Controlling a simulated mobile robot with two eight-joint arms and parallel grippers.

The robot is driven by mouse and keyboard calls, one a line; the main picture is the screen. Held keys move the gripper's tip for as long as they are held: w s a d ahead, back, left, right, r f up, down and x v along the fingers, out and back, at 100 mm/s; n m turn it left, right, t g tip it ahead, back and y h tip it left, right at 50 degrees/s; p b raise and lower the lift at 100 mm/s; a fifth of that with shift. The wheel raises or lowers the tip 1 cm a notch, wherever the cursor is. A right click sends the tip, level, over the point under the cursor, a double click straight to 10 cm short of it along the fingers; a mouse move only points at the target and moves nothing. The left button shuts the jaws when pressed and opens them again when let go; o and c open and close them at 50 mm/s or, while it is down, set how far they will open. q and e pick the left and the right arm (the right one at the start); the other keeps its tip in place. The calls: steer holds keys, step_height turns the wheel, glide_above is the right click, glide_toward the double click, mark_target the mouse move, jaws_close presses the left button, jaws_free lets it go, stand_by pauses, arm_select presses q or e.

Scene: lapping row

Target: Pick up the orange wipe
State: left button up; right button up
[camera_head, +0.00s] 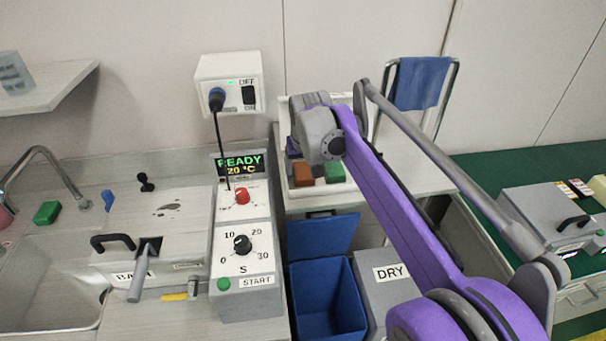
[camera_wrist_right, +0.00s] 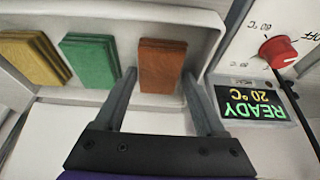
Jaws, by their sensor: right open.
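The orange-brown wipe (camera_wrist_right: 161,64) stands in a pale tray (camera_wrist_right: 215,28), at one end of a row of wipes. It also shows in the head view (camera_head: 303,174), just below my right wrist. My right gripper (camera_wrist_right: 160,76) is open, with one finger on each side of the wipe's near end. I see narrow gaps beside it and cannot tell whether a finger touches it. In the head view my right arm hides the fingers. My left gripper is not in view.
A green wipe (camera_wrist_right: 91,62) and a yellow wipe (camera_wrist_right: 36,59) stand beside the orange one. A control unit with a READY display (camera_head: 240,164) and red knob (camera_head: 242,196) is close by. A blue bin (camera_head: 328,299) is open below the tray.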

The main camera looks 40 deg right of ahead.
steer(key=c, duration=1)
